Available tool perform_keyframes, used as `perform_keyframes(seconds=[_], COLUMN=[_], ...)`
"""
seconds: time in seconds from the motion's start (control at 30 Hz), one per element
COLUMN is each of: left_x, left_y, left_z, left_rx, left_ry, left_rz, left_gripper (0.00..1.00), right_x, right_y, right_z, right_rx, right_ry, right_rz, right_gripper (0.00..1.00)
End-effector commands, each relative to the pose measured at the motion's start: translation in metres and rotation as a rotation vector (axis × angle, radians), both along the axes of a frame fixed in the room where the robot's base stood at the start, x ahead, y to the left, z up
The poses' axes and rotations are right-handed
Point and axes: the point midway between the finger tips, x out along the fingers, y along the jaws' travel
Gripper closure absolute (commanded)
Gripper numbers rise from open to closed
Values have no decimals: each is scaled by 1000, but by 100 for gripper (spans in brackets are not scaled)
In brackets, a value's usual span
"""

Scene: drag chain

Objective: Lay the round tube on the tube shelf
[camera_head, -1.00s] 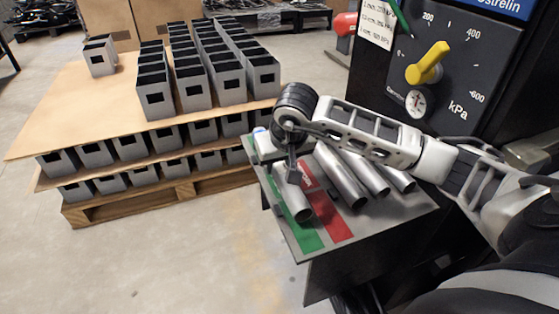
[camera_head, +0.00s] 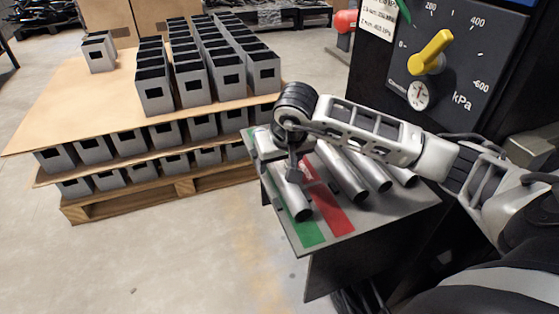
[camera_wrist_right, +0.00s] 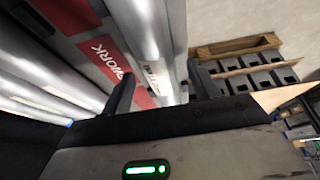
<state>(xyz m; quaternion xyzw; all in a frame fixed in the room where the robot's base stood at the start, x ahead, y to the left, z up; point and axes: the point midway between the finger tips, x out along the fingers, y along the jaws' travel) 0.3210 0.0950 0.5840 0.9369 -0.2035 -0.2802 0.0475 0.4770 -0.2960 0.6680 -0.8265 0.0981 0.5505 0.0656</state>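The round tube (camera_head: 297,202) is a grey metal tube lying along the green strip at the left of the tube shelf (camera_head: 340,245). My right gripper (camera_head: 293,175) is low over the tube from above. In the right wrist view the gripper's two dark fingers (camera_wrist_right: 160,88) stand well apart. The bright tube (camera_wrist_right: 160,35) runs between them, with some red strip showing beside the left finger. The gripper looks open around the tube. The tube's far end is hidden behind my wrist. My left gripper is not in view.
Several more tubes (camera_head: 343,175) lie right of the red strip (camera_head: 330,207). A dark machine with a kPa gauge and yellow knob (camera_head: 432,52) stands behind. A pallet with layers of grey boxes (camera_head: 155,90) is at the left. The floor in front is clear.

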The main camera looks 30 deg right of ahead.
Motion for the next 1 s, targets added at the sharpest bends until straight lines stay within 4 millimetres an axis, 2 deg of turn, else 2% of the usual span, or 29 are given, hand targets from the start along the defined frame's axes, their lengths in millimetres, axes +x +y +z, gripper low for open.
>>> perform_keyframes(seconds=[0.13, 0.27, 0.7, 0.9, 1.0], left_x=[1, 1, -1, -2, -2], left_y=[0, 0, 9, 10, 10], left_z=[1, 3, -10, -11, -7], left_rx=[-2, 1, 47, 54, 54], left_ry=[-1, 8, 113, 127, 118], left_rz=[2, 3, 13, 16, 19], left_gripper=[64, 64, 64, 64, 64], right_x=[-2, -6, -43, -55, -58], right_y=[0, 1, 10, 13, 14], right_z=[1, 15, 110, 138, 144], right_rx=[0, -1, -2, 0, 0], right_ry=[4, 1, -5, -3, 0], right_rz=[1, 1, 1, 1, 0], right_gripper=[39, 39, 39, 39, 39])
